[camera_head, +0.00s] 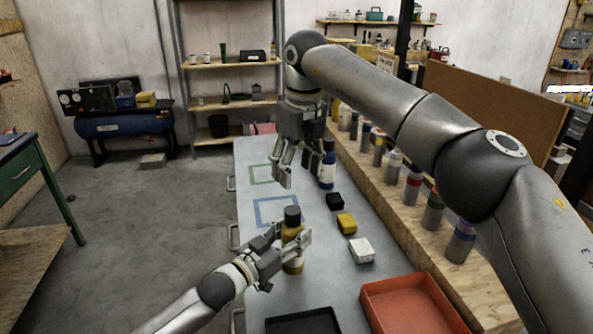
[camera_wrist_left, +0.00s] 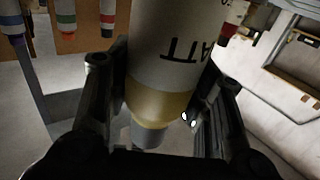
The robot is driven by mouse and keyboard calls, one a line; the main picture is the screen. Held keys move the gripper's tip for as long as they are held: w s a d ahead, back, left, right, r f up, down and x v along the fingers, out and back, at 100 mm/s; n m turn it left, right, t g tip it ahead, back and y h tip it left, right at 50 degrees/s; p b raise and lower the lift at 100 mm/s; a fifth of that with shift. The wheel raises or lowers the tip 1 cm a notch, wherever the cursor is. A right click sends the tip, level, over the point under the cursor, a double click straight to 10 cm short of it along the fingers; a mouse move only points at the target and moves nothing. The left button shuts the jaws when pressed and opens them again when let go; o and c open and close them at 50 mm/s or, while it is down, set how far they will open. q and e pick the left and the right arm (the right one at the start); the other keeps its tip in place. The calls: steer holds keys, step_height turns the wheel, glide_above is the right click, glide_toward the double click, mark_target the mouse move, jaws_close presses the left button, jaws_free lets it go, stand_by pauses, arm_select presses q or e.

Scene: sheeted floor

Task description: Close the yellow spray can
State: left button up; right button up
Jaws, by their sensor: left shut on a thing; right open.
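The yellow spray can (camera_head: 291,232) stands upright at the left edge of the grey worktop, with a dark cap-like top (camera_head: 292,214). My left gripper (camera_head: 284,255) is shut around its body from the left. In the left wrist view the can (camera_wrist_left: 165,100) lies between the two fingers and appears upside down, with pale label, yellow band and narrow grey end (camera_wrist_left: 150,135). Whether that end is a fully seated cap I cannot tell. My right gripper (camera_head: 291,168) is open and empty above the worktop, farther back than the can.
A blue bottle (camera_head: 327,170) stands close to the right of my right gripper. Black (camera_head: 334,201), yellow (camera_head: 346,223) and white (camera_head: 361,250) blocks lie right of the can. A red tray (camera_head: 410,304) and black tray (camera_head: 303,322) are in front. Several cans line the wooden ledge (camera_head: 400,215).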

arm_select(q)
steer(key=o, duration=1.5)
steer(key=v, duration=1.2)
steer(key=shift+f, duration=0.1)
